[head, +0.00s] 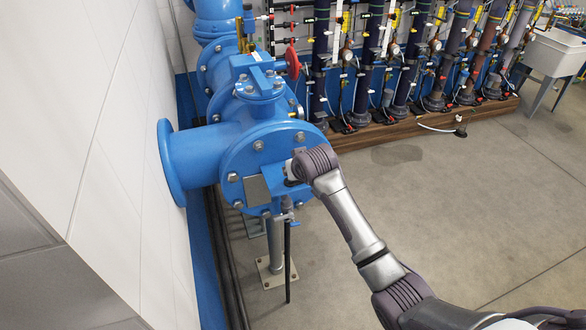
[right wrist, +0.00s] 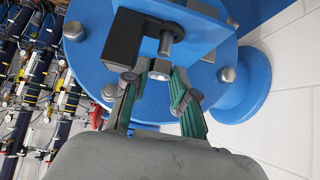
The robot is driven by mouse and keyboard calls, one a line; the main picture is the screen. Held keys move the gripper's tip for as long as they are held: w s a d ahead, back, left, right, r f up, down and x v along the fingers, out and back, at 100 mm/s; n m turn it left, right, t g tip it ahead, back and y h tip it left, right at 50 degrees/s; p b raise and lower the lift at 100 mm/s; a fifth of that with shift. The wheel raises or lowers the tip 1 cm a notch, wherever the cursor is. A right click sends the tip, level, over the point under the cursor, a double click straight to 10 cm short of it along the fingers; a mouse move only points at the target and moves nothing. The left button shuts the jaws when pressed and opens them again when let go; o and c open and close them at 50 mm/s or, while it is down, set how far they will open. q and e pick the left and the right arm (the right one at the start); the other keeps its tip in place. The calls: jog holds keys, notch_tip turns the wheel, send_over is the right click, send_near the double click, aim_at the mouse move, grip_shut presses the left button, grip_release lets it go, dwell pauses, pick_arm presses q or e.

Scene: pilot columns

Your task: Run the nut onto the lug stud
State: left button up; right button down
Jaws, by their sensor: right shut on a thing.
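In the right wrist view, the lug stud (right wrist: 167,38) is a short grey threaded rod standing out from a blue bracket (right wrist: 190,22) on the round flange. The nut (right wrist: 159,70), a small grey hex piece, sits between the tips of my right gripper (right wrist: 159,76), which is shut on it. The nut is close to the stud's end and looks apart from it in the picture; the exact gap in depth I cannot tell. In the head view my right gripper (head: 289,178) is at the flange's front, and my wrist hides the nut and stud. My left gripper is not in view.
The blue flange (head: 240,165) carries several bolts around its rim. A dark block (right wrist: 124,38) stands beside the stud. A white wall (head: 80,110) is close at left, and dark pipe columns (head: 365,60) stand behind. The floor (head: 450,200) at right is clear.

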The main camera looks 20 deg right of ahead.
aim_at(293, 187)
jog(key=shift+f+b, duration=0.55)
jog(key=shift+f, duration=1.2)
jog(key=c, duration=0.8)
grip_release()
jog(key=shift+c, duration=0.2)
jog(key=shift+s+r, duration=0.1)
jog(key=shift+r, duration=0.1)
jog(key=v, duration=1.1)
jog(key=shift+s+r, duration=0.2)
jog(key=shift+s, duration=0.1)
jog(key=shift+a, duration=0.15)
jog(key=shift+c, duration=0.2)
